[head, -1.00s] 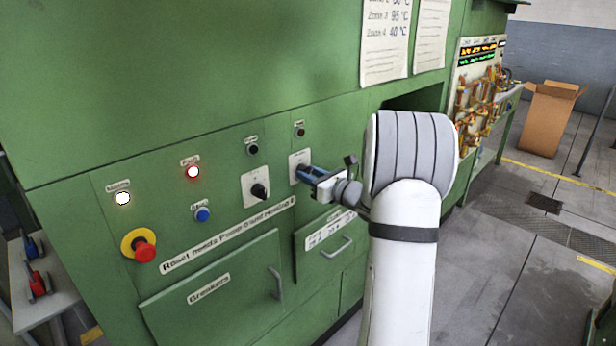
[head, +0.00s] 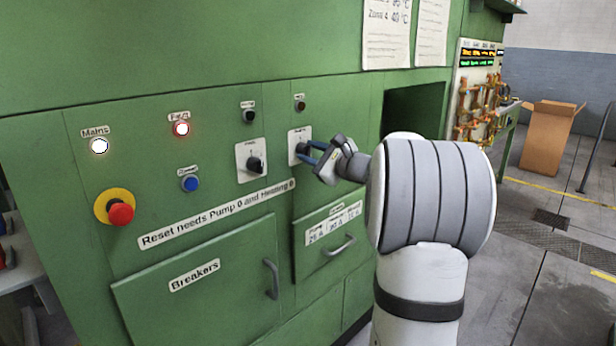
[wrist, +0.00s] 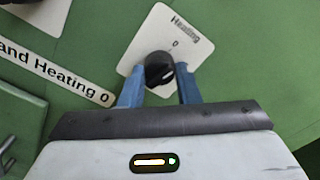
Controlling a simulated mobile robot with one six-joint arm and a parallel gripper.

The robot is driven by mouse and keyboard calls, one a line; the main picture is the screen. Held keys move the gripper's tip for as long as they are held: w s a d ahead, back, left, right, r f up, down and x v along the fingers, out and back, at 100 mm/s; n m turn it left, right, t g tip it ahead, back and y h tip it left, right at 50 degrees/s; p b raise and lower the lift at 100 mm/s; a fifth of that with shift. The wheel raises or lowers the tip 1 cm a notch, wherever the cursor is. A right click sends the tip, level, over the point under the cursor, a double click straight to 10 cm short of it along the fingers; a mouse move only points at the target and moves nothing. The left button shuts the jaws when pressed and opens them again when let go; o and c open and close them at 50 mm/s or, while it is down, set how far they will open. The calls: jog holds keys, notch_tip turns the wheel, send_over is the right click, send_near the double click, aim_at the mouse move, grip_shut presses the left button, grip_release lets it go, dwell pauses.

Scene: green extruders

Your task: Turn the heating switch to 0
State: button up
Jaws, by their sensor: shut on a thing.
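The heating switch is a black knob (wrist: 159,70) on a white plate (wrist: 152,32) marked "Heating" with a 0 above the knob. In the head view the heating switch plate (head: 294,136) is on the green panel, right of the pump switch. My gripper (wrist: 158,86) has one blue finger on each side of the knob and is shut on it. In the head view my gripper (head: 310,152) reaches the panel from the right and partly covers the knob. The knob's exact pointing direction is hard to read.
The pump switch (head: 256,164) is close to the left. Drawer handles (head: 341,247) stick out below. Open floor lies to the right.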

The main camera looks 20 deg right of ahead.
jog(key=n+b, duration=0.2)
jog(key=b, duration=0.1)
jog(key=f+n+b, duration=0.1)
jog(key=b, duration=0.1)
jog(key=shift+n+b, duration=0.4)
jog(key=shift+r, duration=0.15)
jog(key=o, duration=1)
jog(key=shift+r, duration=0.2)
jog(key=shift+c, duration=0.2)
jog(key=shift+r, duration=0.1)
jog(key=shift+s, duration=0.1)
jog(key=v, duration=0.7)
jog(key=shift+s, duration=0.3)
